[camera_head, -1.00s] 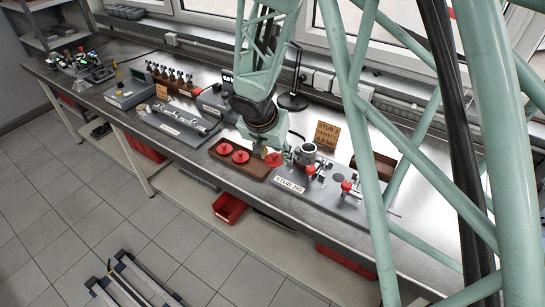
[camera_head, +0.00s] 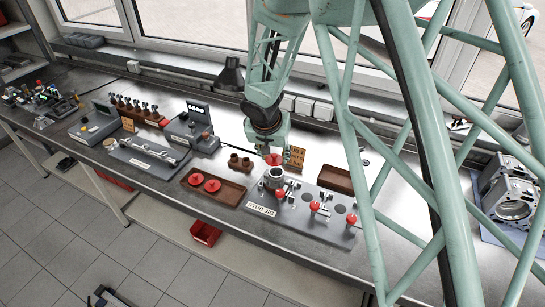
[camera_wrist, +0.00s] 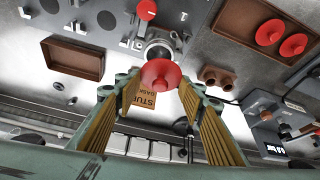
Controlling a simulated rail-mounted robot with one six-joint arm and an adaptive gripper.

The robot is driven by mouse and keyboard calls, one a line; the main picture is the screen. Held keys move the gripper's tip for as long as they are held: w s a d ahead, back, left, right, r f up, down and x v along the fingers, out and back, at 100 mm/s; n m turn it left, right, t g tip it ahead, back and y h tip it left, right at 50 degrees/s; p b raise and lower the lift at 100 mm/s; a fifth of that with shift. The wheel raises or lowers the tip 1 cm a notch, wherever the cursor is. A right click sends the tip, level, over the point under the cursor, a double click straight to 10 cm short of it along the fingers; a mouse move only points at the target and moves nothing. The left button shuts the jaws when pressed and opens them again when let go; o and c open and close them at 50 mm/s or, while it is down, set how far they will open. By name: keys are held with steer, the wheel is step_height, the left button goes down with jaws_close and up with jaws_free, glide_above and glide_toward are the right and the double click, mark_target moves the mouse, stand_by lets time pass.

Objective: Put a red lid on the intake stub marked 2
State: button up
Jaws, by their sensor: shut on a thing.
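My gripper (camera_head: 271,152) is shut on a red lid (camera_head: 273,160). The wrist view shows the lid (camera_wrist: 160,73) between the fingertips, its round face towards the camera. A grey upright stub (camera_head: 274,177) stands at the left end of the jig plate (camera_head: 262,210), labelled STUB JIG. The lid is above and apart from the stub, seemingly a little behind it. In the wrist view the lid partly covers the stub (camera_wrist: 158,46). Two more red lids (camera_head: 196,179) (camera_head: 212,185) lie in a brown tray (camera_head: 229,192) left of the jig. No number on the stub is legible.
Clamps with red knobs (camera_head: 314,206) rise from the plate. An empty brown tray (camera_head: 335,179) and a brown two-cup block (camera_head: 240,162) stand close by. An engine block (camera_head: 511,200) is far right.

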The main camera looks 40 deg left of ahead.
mark_target(276, 160)
steer(key=shift+w+d+r, duration=0.15)
steer(key=shift+w, duration=0.35)
steer(key=shift+f, duration=0.25)
steer(key=shift+f+b, duration=1)
steer(key=shift+f, duration=1.15)
steer(key=shift+f+b, duration=0.3)
steer(key=shift+b, duration=1)
stand_by(1.0)
steer(key=shift+f+b, duration=0.6)
steer(key=shift+b, duration=0.55)
stand_by(1.7)
